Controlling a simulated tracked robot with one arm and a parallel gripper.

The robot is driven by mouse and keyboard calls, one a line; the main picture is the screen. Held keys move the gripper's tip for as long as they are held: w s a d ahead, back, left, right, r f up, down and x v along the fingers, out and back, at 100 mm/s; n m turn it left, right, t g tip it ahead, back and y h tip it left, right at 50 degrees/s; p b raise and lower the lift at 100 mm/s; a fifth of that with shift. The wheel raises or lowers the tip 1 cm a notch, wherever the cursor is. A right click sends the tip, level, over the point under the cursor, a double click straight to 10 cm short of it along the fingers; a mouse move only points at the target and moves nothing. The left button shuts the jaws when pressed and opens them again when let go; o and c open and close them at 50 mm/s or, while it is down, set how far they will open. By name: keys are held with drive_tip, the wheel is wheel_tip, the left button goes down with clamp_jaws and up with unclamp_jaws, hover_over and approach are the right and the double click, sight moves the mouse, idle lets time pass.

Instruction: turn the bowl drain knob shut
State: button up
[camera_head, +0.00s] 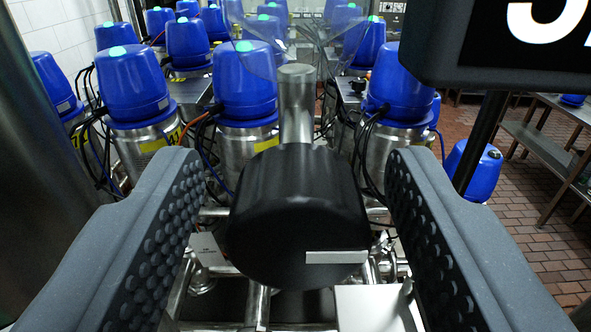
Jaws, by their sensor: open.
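A black round knob (290,215) with a pale bar mark (336,257) near its lower right edge is in the middle of the view. It looks like the bowl drain knob; no readable label confirms this. A metal stem (297,100) rises behind it. My gripper (293,190) is open, with one grey studded finger to the left of the knob and one to the right. A gap shows between the knob and each finger, so neither visibly touches it. The far side of the knob is hidden.
Several blue-capped steel valves (245,80) with cables stand behind the knob. A dark box with white lettering (540,25) hangs at upper right. Steel pipes (258,305) run below the knob. A metal bench (550,140) stands on the brick floor at right.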

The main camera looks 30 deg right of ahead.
drive_tip(key=c, duration=1)
